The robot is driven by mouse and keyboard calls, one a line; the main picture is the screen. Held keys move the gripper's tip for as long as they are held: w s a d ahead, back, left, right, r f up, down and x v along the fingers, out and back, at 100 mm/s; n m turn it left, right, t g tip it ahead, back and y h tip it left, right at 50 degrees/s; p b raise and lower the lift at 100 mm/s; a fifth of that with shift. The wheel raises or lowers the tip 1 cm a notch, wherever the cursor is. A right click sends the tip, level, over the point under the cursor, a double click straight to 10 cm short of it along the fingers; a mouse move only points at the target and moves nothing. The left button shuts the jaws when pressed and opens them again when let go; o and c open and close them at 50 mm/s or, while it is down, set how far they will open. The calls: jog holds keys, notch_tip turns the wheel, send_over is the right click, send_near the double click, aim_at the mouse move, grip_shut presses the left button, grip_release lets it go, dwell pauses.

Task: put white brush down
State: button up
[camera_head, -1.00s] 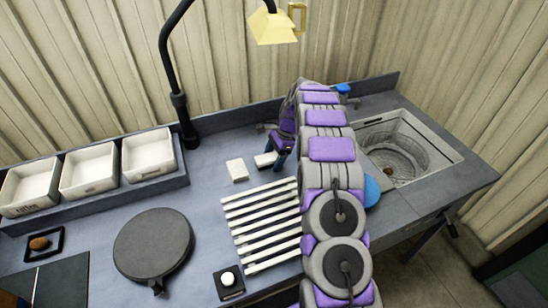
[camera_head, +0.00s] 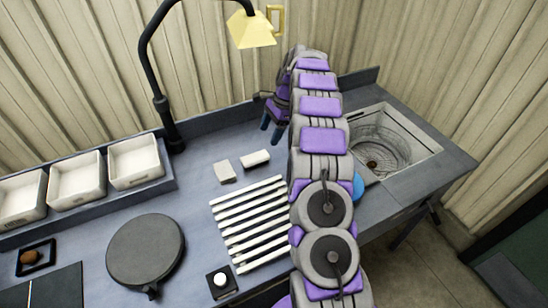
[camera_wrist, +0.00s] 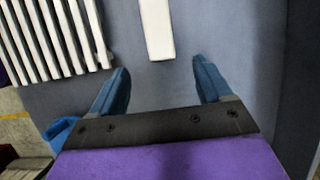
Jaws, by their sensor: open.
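The white brush (camera_head: 255,159) lies on the grey worktop as a small pale block, just beyond the upper end of the white slatted rack. In the wrist view it appears to be the long white piece (camera_wrist: 157,28) ahead of my fingertips, its far end cut off by the frame. My gripper (camera_head: 271,128) is open with its blue fingers pointing down, above and apart from the brush. The wrist view shows the gap between the fingers (camera_wrist: 161,74) empty. Any bristles are hidden or too small to tell.
A second pale block (camera_head: 225,171) lies left of the brush. The white slatted rack (camera_head: 250,222) is in front. A round dark plate (camera_head: 146,246), white bins (camera_head: 76,180) and a lamp (camera_head: 250,30) stand left and behind. A sink basin (camera_head: 385,150) is right of my arm.

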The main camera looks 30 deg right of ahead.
jog(key=s+a+r+n+g+h, duration=0.1)
jog(key=s+a+r+n, duration=0.4)
jog(key=s+a+r, duration=0.4)
jog(key=s+a+r+n, duration=0.45)
jog(key=s+a, duration=0.25)
jog(key=s, duration=0.3)
jog(key=s+a+f+n+h, duration=0.1)
jog(key=s+n, duration=0.3)
jog(key=s, duration=1)
jog(key=s+a+n+h, duration=0.1)
jog(key=s+n, duration=0.3)
jog(key=s, duration=1.1)
jog(key=shift+a+f+g+h, duration=0.2)
jog(key=shift+f+g+h, duration=0.2)
jog(key=shift+h, duration=0.2)
jog(key=shift+w+a+n, duration=0.1)
jog(key=shift+n, duration=0.15)
